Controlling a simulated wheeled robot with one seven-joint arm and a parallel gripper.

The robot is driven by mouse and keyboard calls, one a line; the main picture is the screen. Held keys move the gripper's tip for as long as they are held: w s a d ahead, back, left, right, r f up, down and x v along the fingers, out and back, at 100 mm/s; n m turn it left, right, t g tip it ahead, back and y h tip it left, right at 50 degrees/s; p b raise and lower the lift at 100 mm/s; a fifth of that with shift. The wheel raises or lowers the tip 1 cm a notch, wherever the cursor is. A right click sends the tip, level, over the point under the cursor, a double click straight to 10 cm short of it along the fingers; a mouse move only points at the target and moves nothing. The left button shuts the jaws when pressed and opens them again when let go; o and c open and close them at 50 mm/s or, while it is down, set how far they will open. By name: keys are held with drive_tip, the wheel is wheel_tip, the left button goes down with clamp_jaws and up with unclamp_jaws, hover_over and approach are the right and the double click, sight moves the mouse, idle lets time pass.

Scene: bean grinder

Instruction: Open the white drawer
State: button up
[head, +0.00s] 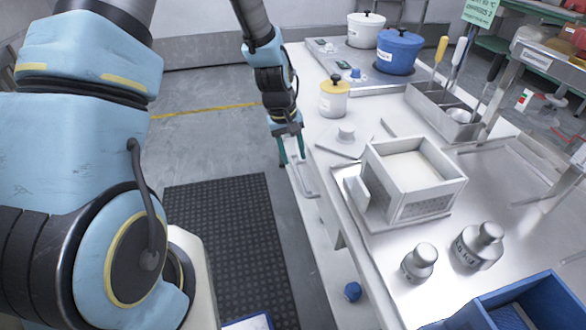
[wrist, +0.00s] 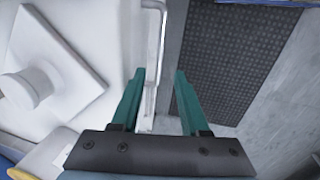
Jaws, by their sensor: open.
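The white drawer is set in the side of the white counter, and its pale bar handle (head: 301,182) stands out from that side. Much of the drawer front is hidden by the viewing angle, and it looks closed. In the wrist view the handle (wrist: 153,60) runs lengthwise between my fingers, nearer the left one. My gripper (head: 291,162) has green fingers and hangs beside the counter edge, close to the handle. It is open and empty (wrist: 160,72), with a finger on either side of the bar. I cannot tell whether a finger touches it.
On the counter stand a white box (head: 377,166), a knobbed plate (head: 344,140), a yellow-lidded jar (head: 334,100), weights (head: 420,263) and a blue bin (head: 520,305).

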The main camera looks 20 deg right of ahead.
sight(300, 176)
drive_tip(key=f, duration=0.2)
drive_tip(key=d+f, duration=0.1)
drive_tip(key=f, duration=0.1)
drive_tip(key=f+p, duration=0.1)
drive_tip(key=f, duration=0.1)
drive_tip(key=shift+s+d+f, duration=0.15)
drive_tip(key=shift+d+f, duration=0.1)
drive_tip(key=shift+f, duration=0.15)
clamp_jaws()
idle(1.1)
